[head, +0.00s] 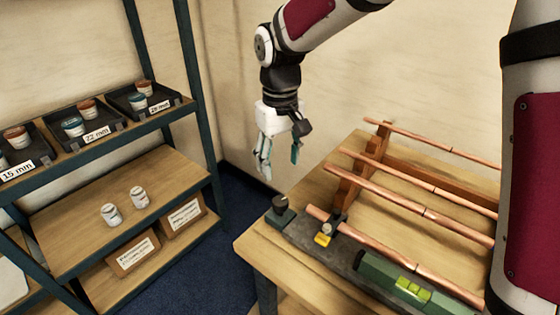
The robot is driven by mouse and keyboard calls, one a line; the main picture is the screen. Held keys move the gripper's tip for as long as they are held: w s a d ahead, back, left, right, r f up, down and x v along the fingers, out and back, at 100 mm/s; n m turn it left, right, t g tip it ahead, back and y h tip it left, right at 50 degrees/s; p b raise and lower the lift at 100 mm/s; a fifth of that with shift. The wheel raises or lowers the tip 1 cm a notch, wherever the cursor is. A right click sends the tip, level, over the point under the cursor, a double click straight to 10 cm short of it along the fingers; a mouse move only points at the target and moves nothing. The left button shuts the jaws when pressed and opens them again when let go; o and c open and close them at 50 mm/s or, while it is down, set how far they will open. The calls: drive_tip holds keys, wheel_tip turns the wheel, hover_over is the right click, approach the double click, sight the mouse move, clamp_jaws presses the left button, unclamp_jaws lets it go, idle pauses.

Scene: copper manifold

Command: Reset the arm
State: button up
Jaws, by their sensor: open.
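My gripper (280,157) hangs in the air in the head view, left of the far end of the wooden workbench (262,252). Its white body points down, and its greenish fingers are apart with nothing between them. My arm reaches in from the top of the picture and bends down at the wrist. The gripper appears clear of the bench and the shelf.
Copper pipes (380,190) rest across a wooden rack (352,185) on the bench. A green tool (405,283) lies at the front. The shelf (110,200) on the left holds labelled trays (85,130), small tubs (111,215) and boxes (132,253).

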drive_tip(key=s+d+r+m+t, duration=0.2)
drive_tip(key=s+d+r, duration=0.4)
drive_tip(key=s+d, duration=0.2)
drive_tip(key=s+d+r+m+t, duration=0.2)
drive_tip(key=s+d+r+m, duration=0.1)
drive_tip(key=s+d+r, duration=0.45)
drive_tip(key=s+d+f+m+t, duration=0.1)
drive_tip(key=s+d, duration=0.3)
drive_tip(key=s, duration=0.4)
drive_tip(key=shift+d+f+m, duration=0.3)
drive_tip(key=shift+f, duration=0.6)
